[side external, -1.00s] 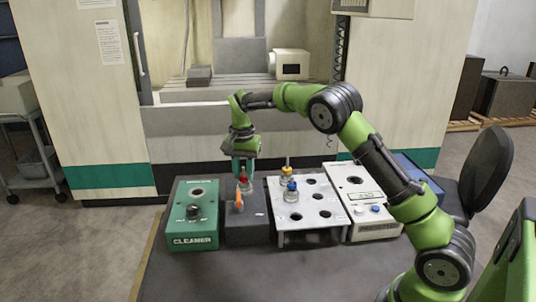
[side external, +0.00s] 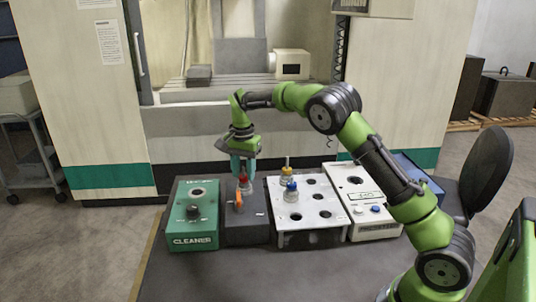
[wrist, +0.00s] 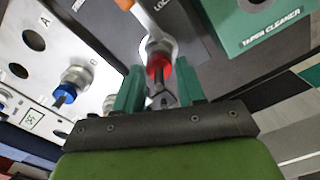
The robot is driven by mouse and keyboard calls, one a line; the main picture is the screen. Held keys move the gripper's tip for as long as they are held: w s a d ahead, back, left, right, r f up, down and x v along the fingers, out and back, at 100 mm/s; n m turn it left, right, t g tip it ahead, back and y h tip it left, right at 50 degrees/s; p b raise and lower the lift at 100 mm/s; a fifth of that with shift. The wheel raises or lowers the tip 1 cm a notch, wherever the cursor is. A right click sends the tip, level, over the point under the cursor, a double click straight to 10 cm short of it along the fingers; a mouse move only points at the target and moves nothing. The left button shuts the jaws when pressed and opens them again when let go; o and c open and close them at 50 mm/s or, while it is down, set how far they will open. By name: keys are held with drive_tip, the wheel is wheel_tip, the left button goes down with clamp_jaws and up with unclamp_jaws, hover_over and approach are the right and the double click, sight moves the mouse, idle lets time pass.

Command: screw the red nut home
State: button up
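The red nut (side external: 243,182) sits on an upright holder in the dark block (side external: 247,228), behind an orange lever (side external: 239,199). In the wrist view the red nut (wrist: 159,66) lies between and just beyond the green fingertips, with a grey pointed tip towards the camera. My gripper (side external: 243,172) is above the holder, pointing down. In the wrist view its two fingers (wrist: 162,82) stand apart, one on each side of the nut, with visible gaps. Whether the nut is fully seated cannot be told.
The green cleaner box (side external: 194,232) stands left of the block. On the right, a pale plate with holes (side external: 318,212) bears a blue-topped holder (side external: 291,192) and a yellow-topped holder (side external: 287,169). A white box with buttons (side external: 375,229) stands further right. The front table area is clear.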

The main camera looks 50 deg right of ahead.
drive_tip(key=shift+o, duration=1.4)
drive_tip(key=shift+f, duration=0.1)
wheel_tip(320, 180, up, 17)
